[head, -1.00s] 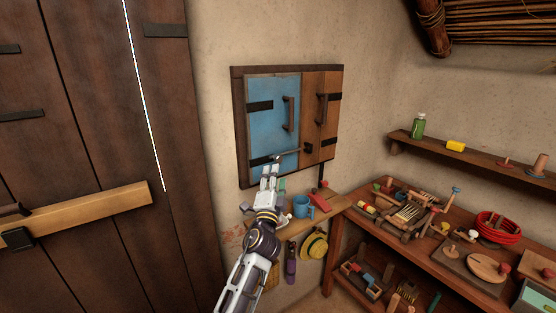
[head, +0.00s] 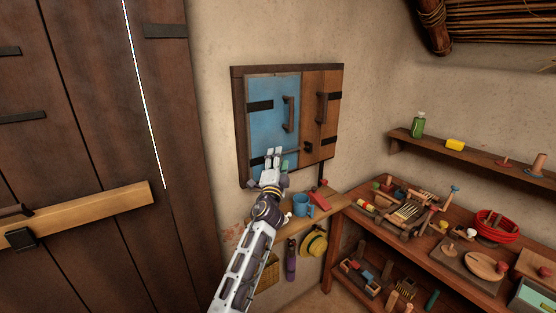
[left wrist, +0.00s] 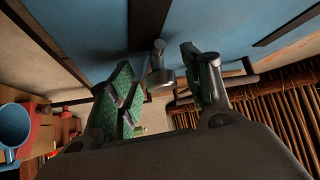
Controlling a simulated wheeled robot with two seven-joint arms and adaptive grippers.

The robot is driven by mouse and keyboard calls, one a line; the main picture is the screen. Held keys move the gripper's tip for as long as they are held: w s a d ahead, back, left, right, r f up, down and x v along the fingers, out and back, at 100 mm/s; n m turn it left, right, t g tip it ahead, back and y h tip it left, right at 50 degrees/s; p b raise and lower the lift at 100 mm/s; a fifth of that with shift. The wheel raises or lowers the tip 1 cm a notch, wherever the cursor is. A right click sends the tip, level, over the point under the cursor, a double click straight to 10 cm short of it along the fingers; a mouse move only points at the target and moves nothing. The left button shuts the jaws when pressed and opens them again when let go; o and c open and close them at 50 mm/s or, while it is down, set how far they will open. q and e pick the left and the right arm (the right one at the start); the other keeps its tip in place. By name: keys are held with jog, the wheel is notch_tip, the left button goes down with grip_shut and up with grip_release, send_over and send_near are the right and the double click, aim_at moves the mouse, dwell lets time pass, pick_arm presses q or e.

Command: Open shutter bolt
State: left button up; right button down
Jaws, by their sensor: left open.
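The shutter has a blue left leaf (head: 270,115) and a brown wooden right leaf (head: 312,115), both flush in the dark frame. The dark bolt (head: 294,150) lies level low across the seam, its right end at a dark block on the brown leaf. My left gripper (head: 273,158) is open in front of the lower blue leaf and hides the bolt's left part. In the left wrist view, the green-padded fingers of the gripper (left wrist: 160,85) stand either side of a grey bolt knob (left wrist: 158,70). Whether the pads touch it, I cannot tell.
Below the shutter, a small ledge (head: 325,203) holds a blue mug (head: 302,206) and a red block (head: 319,199). A yellow hat (head: 313,243) hangs under it. A cluttered workbench (head: 385,223) stands right. A barred plank door (head: 80,130) is on the left.

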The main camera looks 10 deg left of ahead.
pick_arm(q)
jog(key=shift+w+r, duration=0.15)
jog(key=shift+w, duration=0.15)
jog(key=shift+c, duration=0.2)
grip_shut()
